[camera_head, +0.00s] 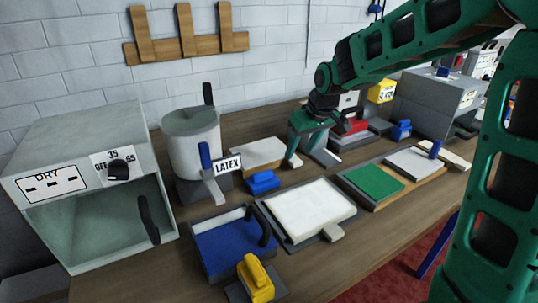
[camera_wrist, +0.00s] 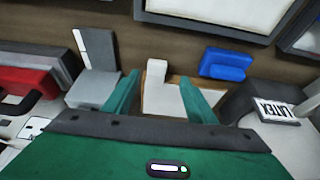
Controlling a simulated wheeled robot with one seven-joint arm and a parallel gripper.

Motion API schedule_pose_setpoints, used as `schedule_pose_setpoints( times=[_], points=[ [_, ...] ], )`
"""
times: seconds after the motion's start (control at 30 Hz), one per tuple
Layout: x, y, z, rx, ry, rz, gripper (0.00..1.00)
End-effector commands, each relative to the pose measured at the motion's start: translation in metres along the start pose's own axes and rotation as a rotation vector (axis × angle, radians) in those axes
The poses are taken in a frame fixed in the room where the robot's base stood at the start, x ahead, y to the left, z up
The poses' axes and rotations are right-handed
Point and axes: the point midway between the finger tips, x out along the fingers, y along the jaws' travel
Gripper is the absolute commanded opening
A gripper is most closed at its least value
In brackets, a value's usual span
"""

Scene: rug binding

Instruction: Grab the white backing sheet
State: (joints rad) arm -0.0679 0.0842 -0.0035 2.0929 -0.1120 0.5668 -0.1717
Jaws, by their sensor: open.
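A white sheet (camera_head: 256,153) lies on a wooden board on the bench, behind a blue block. It also shows in the wrist view (camera_wrist: 163,101), with a raised white tab (camera_wrist: 156,71) at its end. My gripper (camera_head: 302,157) is open at the sheet's right side in the head view. In the wrist view, my two green fingers (camera_wrist: 160,82) stand on either side of the sheet and tab, apart from each other. I cannot tell whether they touch it. Part of the sheet is hidden behind my gripper.
The blue block (camera_head: 263,182) and LATEX dispenser (camera_head: 192,145) stand close by. A grey tray with a white pad (camera_head: 310,208), a blue tray (camera_head: 228,247) and a board with a green pad (camera_head: 374,183) lie nearer. A dryer (camera_head: 90,180) stands left. A grey block (camera_wrist: 95,88) is beside one finger.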

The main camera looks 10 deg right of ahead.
Motion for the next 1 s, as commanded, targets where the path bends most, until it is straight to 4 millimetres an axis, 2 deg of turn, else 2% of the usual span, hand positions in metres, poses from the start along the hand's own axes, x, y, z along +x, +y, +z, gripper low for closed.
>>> schedule_pose_setpoints(
  times=[0.4, 0.7, 0.77, 0.9, 1.0],
  points=[
    [0.048, 0.007, 0.003, 0.000, -0.001, 0.000, 0.52],
    [0.052, 0.007, 0.003, 0.000, -0.001, 0.000, 0.52],
    [0.051, 0.007, 0.003, 0.000, -0.001, 0.000, 0.40],
    [0.051, 0.007, 0.003, 0.000, -0.001, 0.000, 0.07],
    [0.051, 0.007, 0.003, 0.000, 0.000, 0.000, 0.07]
  ],
)
